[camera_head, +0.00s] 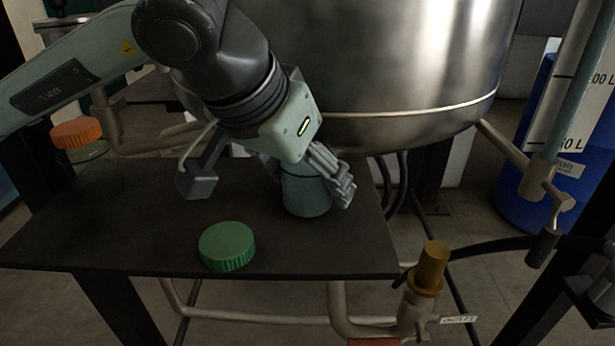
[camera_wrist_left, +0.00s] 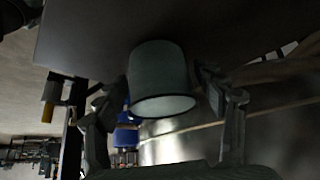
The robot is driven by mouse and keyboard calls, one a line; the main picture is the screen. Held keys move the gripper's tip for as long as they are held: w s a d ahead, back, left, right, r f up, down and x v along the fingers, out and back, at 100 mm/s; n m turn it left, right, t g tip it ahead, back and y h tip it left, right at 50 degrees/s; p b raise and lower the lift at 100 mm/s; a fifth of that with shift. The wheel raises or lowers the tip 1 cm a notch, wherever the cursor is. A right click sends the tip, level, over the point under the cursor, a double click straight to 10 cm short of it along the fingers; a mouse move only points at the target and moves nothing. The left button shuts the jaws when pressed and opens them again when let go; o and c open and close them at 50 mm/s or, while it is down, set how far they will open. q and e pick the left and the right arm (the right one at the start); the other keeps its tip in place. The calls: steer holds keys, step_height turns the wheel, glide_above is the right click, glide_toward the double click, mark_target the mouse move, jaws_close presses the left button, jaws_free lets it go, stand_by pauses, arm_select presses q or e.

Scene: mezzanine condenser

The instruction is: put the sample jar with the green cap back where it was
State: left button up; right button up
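A green ribbed cap (camera_head: 228,246) shows near the front edge of the dark shelf; I cannot make out a jar body under it. My left gripper (camera_head: 318,190) points down at a grey-green cup-like vessel (camera_head: 305,196) on the shelf, right of the cap. In the left wrist view this vessel (camera_wrist_left: 158,75) lies between the two fingers of the gripper (camera_wrist_left: 160,88), its pale round end towards the camera. The fingertips are close to its sides; whether they touch is unclear. My right gripper is not in view.
A clear jar with an orange cap (camera_head: 77,133) stands at the shelf's left. A large steel vessel (camera_head: 390,70) rises behind the shelf (camera_head: 150,240). A brass-coloured valve knob (camera_head: 431,268) stands off its right front corner. A blue drum (camera_head: 535,190) is at the right.

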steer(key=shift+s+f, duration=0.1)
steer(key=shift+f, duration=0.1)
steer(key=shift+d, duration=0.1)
arm_select(q)
steer(key=shift+r, duration=0.2)
steer(key=shift+s+a+r+p, duration=0.1)
steer(key=shift+r+p, duration=0.2)
steer(key=v, duration=1.1)
steer(key=shift+s+a+r, duration=0.1)
steer(key=shift+s, duration=0.05)
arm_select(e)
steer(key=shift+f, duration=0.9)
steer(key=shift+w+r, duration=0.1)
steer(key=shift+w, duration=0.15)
